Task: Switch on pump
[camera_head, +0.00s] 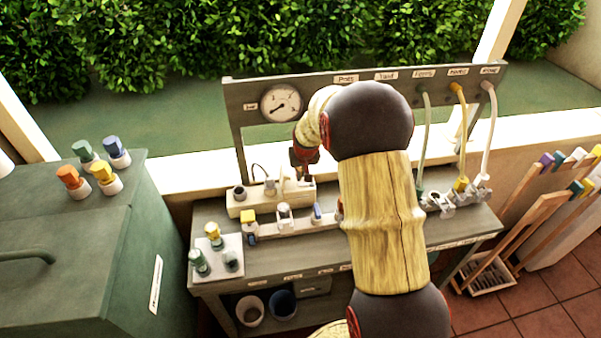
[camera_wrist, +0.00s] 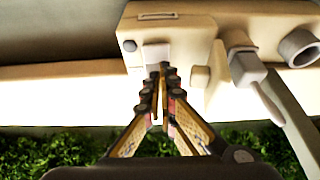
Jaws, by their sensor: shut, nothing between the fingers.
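A cream box-like unit (camera_head: 243,206), which looks like the pump, sits on the grey bench (camera_head: 262,262) below the gauge. It also fills the upper middle of the wrist view (camera_wrist: 195,30). A small grey block (camera_wrist: 158,54) on its face looks like a switch. My gripper (camera_head: 303,174) is over the right part of the unit. In the wrist view my gripper (camera_wrist: 160,70) is shut and empty, its fingertips at or just in front of the grey block. I cannot tell whether they touch, or which way the switch is set.
A round gauge (camera_head: 281,103) and a labelled backboard (camera_head: 240,133) stand behind the unit. Hoses (camera_head: 461,130) hang at the right. A pale plate with knobs (camera_head: 217,268) lies at the bench's left. A green cabinet (camera_head: 120,235) stands further left.

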